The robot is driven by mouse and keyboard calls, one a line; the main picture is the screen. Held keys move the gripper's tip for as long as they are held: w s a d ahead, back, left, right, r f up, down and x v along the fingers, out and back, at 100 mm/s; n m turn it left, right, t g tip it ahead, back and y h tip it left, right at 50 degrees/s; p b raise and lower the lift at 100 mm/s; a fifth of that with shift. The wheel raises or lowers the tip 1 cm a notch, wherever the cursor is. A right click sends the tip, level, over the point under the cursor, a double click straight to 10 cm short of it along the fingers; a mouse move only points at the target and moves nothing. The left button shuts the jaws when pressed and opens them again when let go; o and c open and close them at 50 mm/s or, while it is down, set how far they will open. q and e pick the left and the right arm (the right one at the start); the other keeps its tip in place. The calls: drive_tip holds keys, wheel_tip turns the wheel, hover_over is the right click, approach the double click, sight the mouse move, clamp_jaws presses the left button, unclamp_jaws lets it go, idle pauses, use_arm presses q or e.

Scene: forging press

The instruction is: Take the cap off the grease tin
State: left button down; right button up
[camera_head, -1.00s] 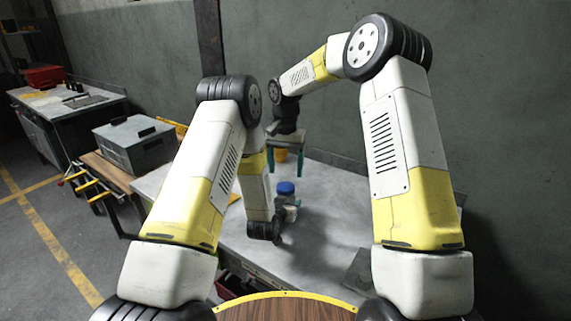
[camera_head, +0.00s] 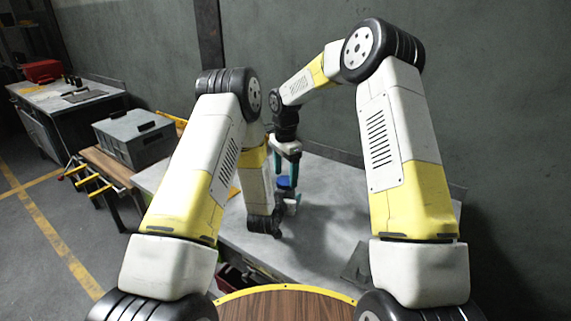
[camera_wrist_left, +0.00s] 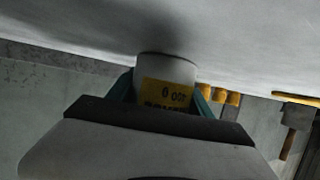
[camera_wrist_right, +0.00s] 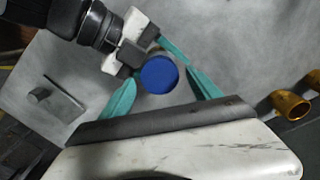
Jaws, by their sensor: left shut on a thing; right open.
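The grease tin shows in the left wrist view (camera_wrist_left: 168,72) as a pale cylinder with a yellow label, between the teal fingers of my left gripper (camera_wrist_left: 165,95), which is shut on it. Its blue cap (camera_head: 284,182) sits on top. My right gripper (camera_head: 286,173) is open and points down over the cap. In the right wrist view the cap (camera_wrist_right: 159,75) lies between the open teal fingers of my right gripper (camera_wrist_right: 161,78), with no clear contact. The cap hides most of the tin there.
The grey table (camera_head: 318,225) is largely clear around the tin. A grey crate (camera_head: 133,138) stands on a side bench at left. A wall closes the back.

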drive_tip(key=shift+f, duration=0.75)
drive_tip(key=c, duration=1.4)
drive_tip(key=n, duration=0.3)
drive_tip(key=shift+c, duration=0.2)
drive_tip(key=n, duration=0.4)
drive_tip(key=shift+n, duration=0.3)
drive_tip(key=n, duration=0.9)
drive_tip(key=shift+r, duration=0.1)
